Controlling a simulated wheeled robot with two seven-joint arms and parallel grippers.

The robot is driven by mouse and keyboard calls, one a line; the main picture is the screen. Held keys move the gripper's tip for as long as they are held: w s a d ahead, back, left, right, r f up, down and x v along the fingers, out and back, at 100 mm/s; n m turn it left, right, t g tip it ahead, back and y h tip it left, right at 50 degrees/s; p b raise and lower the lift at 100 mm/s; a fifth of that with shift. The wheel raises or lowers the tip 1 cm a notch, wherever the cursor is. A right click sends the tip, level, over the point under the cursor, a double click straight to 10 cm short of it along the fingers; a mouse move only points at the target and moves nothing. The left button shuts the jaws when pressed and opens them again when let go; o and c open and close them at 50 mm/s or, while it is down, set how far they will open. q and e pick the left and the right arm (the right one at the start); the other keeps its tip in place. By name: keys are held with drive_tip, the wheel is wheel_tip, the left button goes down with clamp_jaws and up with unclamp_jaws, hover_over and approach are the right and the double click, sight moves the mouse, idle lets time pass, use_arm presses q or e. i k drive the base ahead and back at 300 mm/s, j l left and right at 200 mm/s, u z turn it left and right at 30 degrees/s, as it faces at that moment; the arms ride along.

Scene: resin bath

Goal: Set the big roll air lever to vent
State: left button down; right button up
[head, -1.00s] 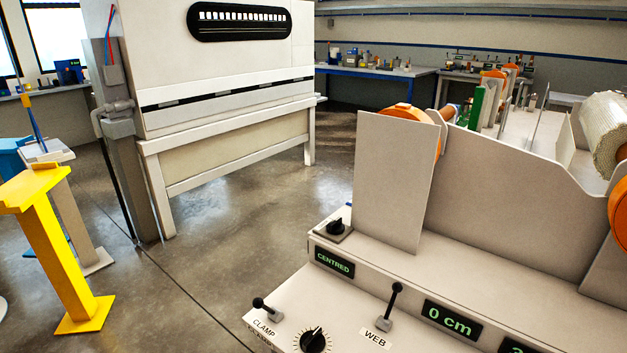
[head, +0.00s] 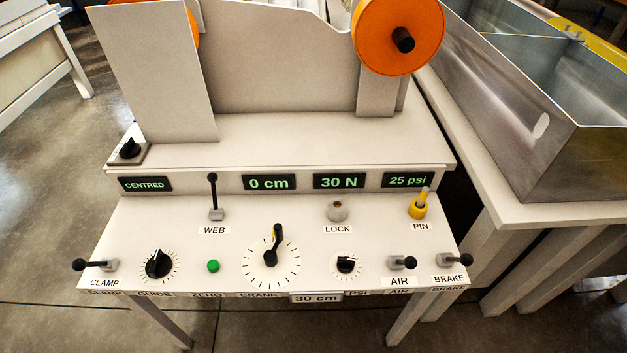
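The AIR lever (head: 403,262) is on the right part of the sloped white control panel (head: 310,222), between the PSI dial (head: 346,265) and the BRAKE lever (head: 454,260). It has a small grey base and a black ball knob that points to the right. A white AIR label (head: 400,281) sits just below it. No vent marking is readable. The display above the panel reads 25 psi (head: 408,180). Neither of my grippers is in the head view.
The WEB lever (head: 214,197) stands upright, and the CLAMP lever (head: 95,265) points left. A crank (head: 274,246), a LOCK knob (head: 337,211) and a yellow PIN (head: 419,205) are nearby. A metal tank (head: 540,130) stands right. Floor shows at left.

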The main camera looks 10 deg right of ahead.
sight(410, 261)
drive_tip(key=k+l+z, duration=0.15)
drive_tip(key=z, duration=0.25)
drive_tip(key=k+l+z, duration=0.1)
drive_tip(key=z, duration=0.35)
drive_tip(key=l, duration=0.1)
